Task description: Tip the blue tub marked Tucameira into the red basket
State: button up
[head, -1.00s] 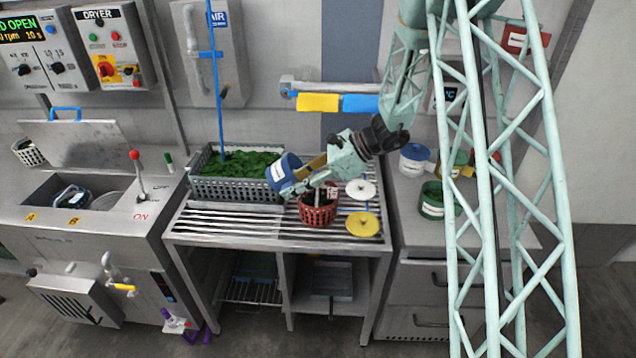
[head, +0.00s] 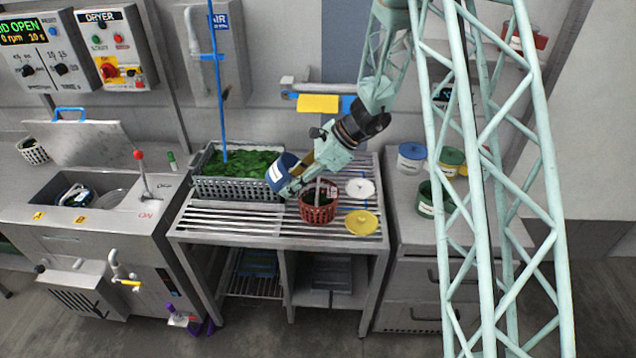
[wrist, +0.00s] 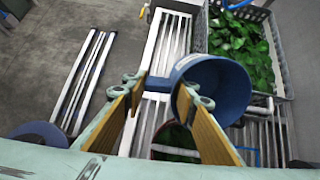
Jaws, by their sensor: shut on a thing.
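The blue tub (head: 276,178) with a white label is raised over the draining rack, left of the red basket (head: 318,212) and near its rim. It is tilted, and its label is too small to read. My gripper (head: 296,180) is shut on it. In the wrist view, my gripper (wrist: 160,92) has a blue part between its wooden-faced fingers, and the tub (wrist: 232,88) shows its hollow inside to the right. I see no contents in the visible part. The basket stands upright below, partly hidden by my gripper in the wrist view, with some green inside.
A grey crate of greens (head: 238,190) stands left of the basket. A white lid (head: 360,188) and yellow lid (head: 362,222) lie at its right. Blue (head: 411,160) and green (head: 430,205) tubs stand on the right counter. An open sink machine (head: 75,205) is at left.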

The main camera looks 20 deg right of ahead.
jog(key=shift+w+a+r+h+p, duration=0.1)
jog(key=shift+a+r+h+p, duration=0.3)
jog(key=shift+p, duration=0.9)
jog(key=shift+w+a+r+g+h+p, duration=0.15)
jog(key=shift+a+h+p, duration=0.25)
jog(key=shift+p, duration=0.85)
jog(key=shift+a+g+h+p, duration=0.2)
jog(key=shift+h+p, duration=0.3)
jog(key=shift+p, duration=0.7)
jog(key=shift+w+a+r+g+h+p, duration=0.15)
jog(key=shift+a+h+p, duration=0.3)
jog(key=shift+p, duration=1.5)
jog(key=shift+w+a+r+g+h+p, duration=0.15)
jog(key=shift+a+h+p, duration=0.25)
jog(key=shift+p, duration=1.55)
jog(key=shift+w+a+r+g+h, duration=0.2)
jog(key=shift+a+h, duration=0.45)
jog(key=shift+h, duration=0.25)
jog(key=shift+w+a+r+g+h, duration=0.1)
jog(key=shift+a+g+h, duration=0.05)
jog(key=shift+a+h, duration=0.6)
jog(key=shift+h, duration=0.3)
